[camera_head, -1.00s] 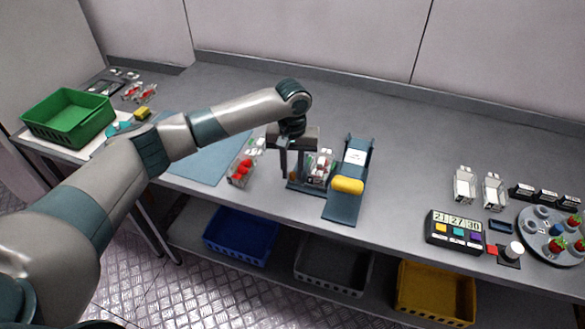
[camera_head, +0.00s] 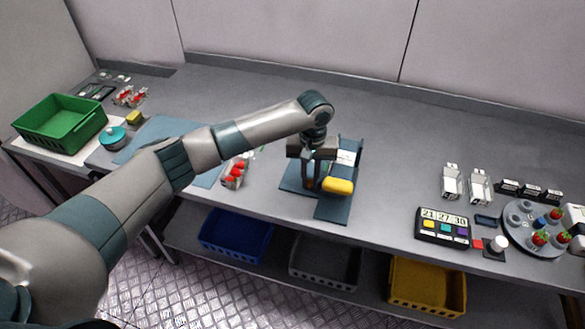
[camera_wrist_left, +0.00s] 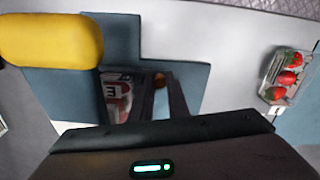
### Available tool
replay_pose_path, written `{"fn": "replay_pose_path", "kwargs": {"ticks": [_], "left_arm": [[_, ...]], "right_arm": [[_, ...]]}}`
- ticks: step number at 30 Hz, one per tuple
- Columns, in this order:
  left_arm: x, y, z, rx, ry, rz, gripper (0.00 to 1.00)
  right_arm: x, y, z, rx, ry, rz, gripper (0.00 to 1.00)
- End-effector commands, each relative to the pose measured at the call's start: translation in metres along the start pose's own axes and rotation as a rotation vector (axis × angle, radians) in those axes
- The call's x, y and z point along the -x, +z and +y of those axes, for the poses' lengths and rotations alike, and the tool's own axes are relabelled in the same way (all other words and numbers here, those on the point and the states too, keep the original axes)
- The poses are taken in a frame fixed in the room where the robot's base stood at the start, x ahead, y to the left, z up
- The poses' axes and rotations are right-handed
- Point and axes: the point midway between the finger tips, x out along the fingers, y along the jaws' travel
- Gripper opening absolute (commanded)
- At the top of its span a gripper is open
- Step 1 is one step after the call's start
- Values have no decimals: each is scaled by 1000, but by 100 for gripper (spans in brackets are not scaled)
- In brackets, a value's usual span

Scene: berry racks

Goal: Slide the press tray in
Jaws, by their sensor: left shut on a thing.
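The press has a blue-grey base (camera_head: 297,189), a blue-grey upright and a yellow padded handle (camera_head: 338,186). The handle looms at the upper left of the left wrist view (camera_wrist_left: 50,40). My left gripper (camera_head: 310,187) points down at the left side of the press, shut on the press tray's small orange-brown grip (camera_wrist_left: 159,80). A clear punnet with red-and-white print (camera_wrist_left: 117,95) shows at the tray, close beside the yellow handle. The gripper body hides much of the tray in both views. My right gripper is not in view.
A strawberry punnet (camera_head: 235,173) stands left of the press and also shows in the left wrist view (camera_wrist_left: 286,76). A green crate (camera_head: 60,124) is far left. A display box (camera_head: 441,226) and a round turntable (camera_head: 518,240) are at right. The bench behind is clear.

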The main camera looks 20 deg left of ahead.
Motion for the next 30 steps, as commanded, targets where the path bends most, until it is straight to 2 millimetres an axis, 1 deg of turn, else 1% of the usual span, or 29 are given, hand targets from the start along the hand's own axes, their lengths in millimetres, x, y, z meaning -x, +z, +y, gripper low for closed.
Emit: {"fn": "replay_pose_path", "kwargs": {"ticks": [1,4,14,15,25,30], "left_arm": [[3,2,9,0,2,0,0],[2,4,17,2,2,0,0],[1,4,21,0,4,2,0],[1,4,21,-1,4,2,23],[2,4,20,0,3,1,23],[10,4,20,0,2,1,23]], "right_arm": [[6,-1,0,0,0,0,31],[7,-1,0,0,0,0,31],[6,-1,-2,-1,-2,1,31],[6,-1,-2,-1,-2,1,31],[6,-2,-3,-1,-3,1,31],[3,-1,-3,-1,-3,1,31]]}}
